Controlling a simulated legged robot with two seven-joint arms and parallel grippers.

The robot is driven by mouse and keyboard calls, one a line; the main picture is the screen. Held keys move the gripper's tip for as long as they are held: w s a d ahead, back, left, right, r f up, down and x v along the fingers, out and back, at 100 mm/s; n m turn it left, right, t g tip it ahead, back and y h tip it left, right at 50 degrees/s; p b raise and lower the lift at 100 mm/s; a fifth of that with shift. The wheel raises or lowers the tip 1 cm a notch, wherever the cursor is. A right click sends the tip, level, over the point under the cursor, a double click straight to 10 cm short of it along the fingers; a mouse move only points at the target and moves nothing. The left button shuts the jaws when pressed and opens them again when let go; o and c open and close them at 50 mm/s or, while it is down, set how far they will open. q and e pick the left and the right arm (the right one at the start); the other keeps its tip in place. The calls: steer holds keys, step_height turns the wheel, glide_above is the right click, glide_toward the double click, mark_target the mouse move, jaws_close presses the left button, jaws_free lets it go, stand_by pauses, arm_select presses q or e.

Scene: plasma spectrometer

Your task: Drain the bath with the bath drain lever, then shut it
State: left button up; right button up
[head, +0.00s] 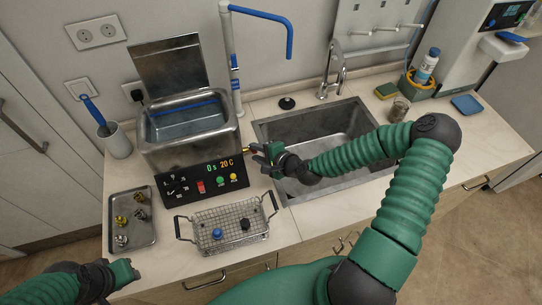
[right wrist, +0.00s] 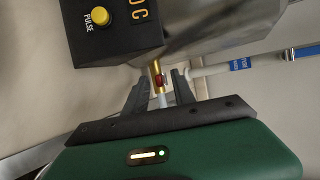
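The metal bath (head: 190,143) stands at the back left of the counter with its lid (head: 167,66) raised. Liquid seems to show inside, with a blue edge along it. Its front panel reads 0 s and 20 C. The drain, a brass fitting with a red part (right wrist: 158,80), comes out of the bath's side near the panel. My right gripper (head: 262,154) is at this fitting. In the right wrist view its fingers (right wrist: 160,92) are apart, one on each side of the fitting, with gaps. My left gripper (head: 128,270) is at the lower left, away from the bath.
A sink (head: 290,129) lies right of the bath, under my right arm. A wire basket (head: 205,240) with a blue and a dark piece stands in front. A tray (head: 148,238) of small metal parts is at left. A white pipe (head: 232,60) with a blue spout rises behind.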

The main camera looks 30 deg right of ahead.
steer(key=p+v, duration=0.7)
steer(key=v, duration=0.8)
steer(key=shift+d, duration=0.2)
steer(key=shift+s, duration=0.1)
